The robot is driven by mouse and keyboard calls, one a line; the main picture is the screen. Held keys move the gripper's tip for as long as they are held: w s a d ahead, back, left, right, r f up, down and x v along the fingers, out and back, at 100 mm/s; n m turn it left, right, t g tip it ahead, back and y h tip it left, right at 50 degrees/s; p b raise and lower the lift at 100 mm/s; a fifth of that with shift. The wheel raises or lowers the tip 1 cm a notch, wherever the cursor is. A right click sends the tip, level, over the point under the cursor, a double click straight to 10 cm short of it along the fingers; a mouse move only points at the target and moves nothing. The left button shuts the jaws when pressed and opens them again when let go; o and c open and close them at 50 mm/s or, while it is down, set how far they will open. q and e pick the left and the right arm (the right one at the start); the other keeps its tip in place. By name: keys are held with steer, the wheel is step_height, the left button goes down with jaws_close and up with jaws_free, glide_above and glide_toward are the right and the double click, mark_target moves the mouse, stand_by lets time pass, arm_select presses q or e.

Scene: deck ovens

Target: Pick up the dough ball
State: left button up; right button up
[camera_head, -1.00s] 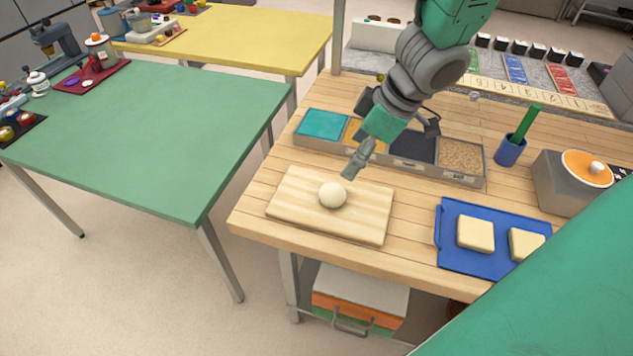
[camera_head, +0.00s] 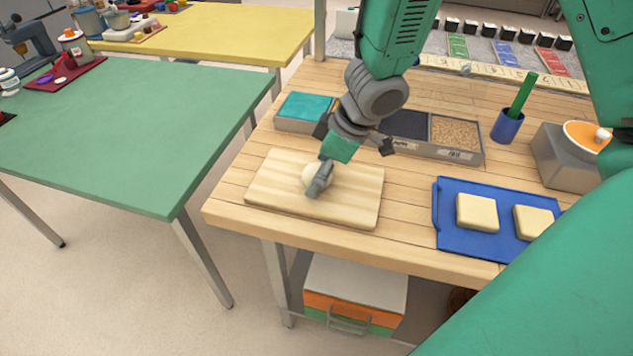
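The pale round dough ball (camera_head: 312,172) rests on the light wooden board (camera_head: 350,208), near the board's middle. One arm reaches down from the top of the picture; it looks like my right arm. Its gripper (camera_head: 318,180) is at the dough ball, with a grey finger in front of the ball's right side, covering part of it. The other finger does not show clearly, so I cannot tell whether the gripper is open or shut, or whether it touches the ball. My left gripper is not in view.
Behind the board stands a compartment tray (camera_head: 430,150). To the right are a blue tray (camera_head: 450,245) with two pale square pieces, a blue cup (camera_head: 507,126) and a grey box (camera_head: 560,160) with an orange-topped lid. A green table (camera_head: 130,135) stands apart at left.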

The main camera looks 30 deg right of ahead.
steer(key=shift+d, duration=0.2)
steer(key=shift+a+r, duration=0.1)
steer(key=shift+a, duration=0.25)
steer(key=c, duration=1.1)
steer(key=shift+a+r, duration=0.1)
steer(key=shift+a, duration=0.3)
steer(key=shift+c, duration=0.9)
